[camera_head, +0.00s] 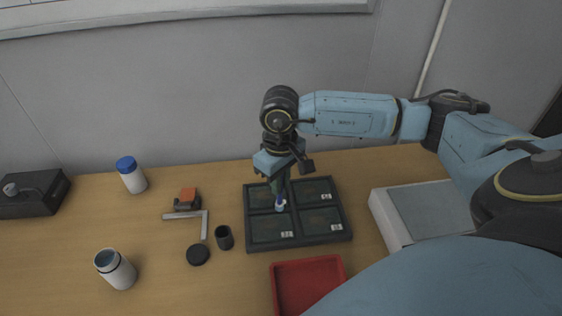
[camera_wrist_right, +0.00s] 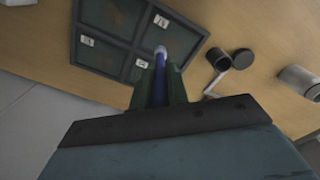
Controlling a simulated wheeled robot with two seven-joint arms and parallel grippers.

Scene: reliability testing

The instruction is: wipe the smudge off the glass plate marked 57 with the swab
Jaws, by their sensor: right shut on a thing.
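My right gripper (camera_head: 280,187) is shut on the swab (camera_head: 280,203), which has a blue shaft and a pale tip. It holds the swab tip down over the middle of a dark tray (camera_head: 297,241). The swab also shows between the fingers in the right wrist view (camera_wrist_right: 158,78). I cannot tell whether the tip touches anything. The tray has four compartments with dark glass plates, including the front left plate (camera_head: 266,229) and front right plate (camera_head: 320,221). Small white labels show, but I cannot read 57 surely. My left gripper is out of view.
A red bin (camera_head: 307,268) stands in front of the tray. A black cup (camera_head: 224,238), black disc (camera_head: 198,254) and metal angle (camera_head: 204,226) lie left of it. A white container (camera_head: 116,269) and blue-capped bottle (camera_head: 131,175) stand further left. A grey-topped box (camera_head: 420,207) is right.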

